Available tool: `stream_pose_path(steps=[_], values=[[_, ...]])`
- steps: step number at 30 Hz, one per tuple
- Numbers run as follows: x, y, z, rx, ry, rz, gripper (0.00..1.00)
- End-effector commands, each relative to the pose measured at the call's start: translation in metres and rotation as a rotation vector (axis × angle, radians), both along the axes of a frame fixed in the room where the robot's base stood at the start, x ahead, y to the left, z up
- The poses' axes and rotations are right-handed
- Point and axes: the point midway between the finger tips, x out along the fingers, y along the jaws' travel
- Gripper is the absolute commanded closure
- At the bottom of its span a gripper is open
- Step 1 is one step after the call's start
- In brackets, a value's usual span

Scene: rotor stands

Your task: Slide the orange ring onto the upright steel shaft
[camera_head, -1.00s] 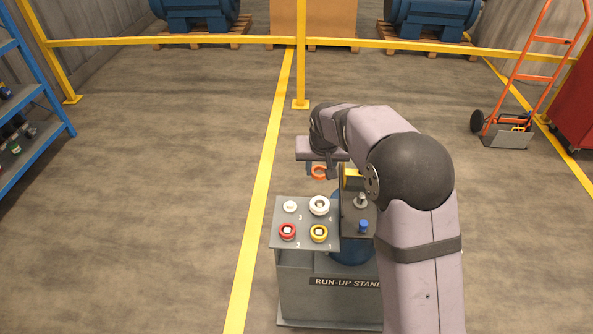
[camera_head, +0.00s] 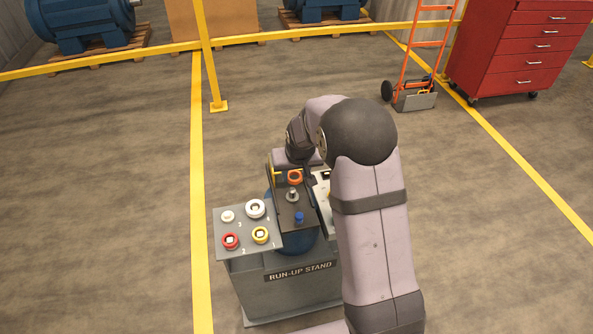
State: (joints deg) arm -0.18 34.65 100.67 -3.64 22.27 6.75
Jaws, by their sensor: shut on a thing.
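The orange ring (camera_head: 295,177) is held by my gripper (camera_head: 296,174), which is shut on it. The ring appears just behind the steel shaft in the picture and apart from it; its height above the shaft is hard to tell. The upright steel shaft (camera_head: 292,196) is a short grey post on the dark top plate of the run-up stand (camera_head: 285,287). Its tip shows, with no ring around it. The fingers are small and partly hidden by my wrist.
A light panel (camera_head: 321,203) to the right is partly hidden by my arm.

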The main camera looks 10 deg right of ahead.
Motion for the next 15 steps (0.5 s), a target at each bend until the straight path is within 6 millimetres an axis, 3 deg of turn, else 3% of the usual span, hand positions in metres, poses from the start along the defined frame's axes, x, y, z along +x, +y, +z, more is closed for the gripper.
stream_pose_path(steps=[15], values=[[0.012, 0.002, 0.004, 0.0, -0.001, 0.245, 0.88]])
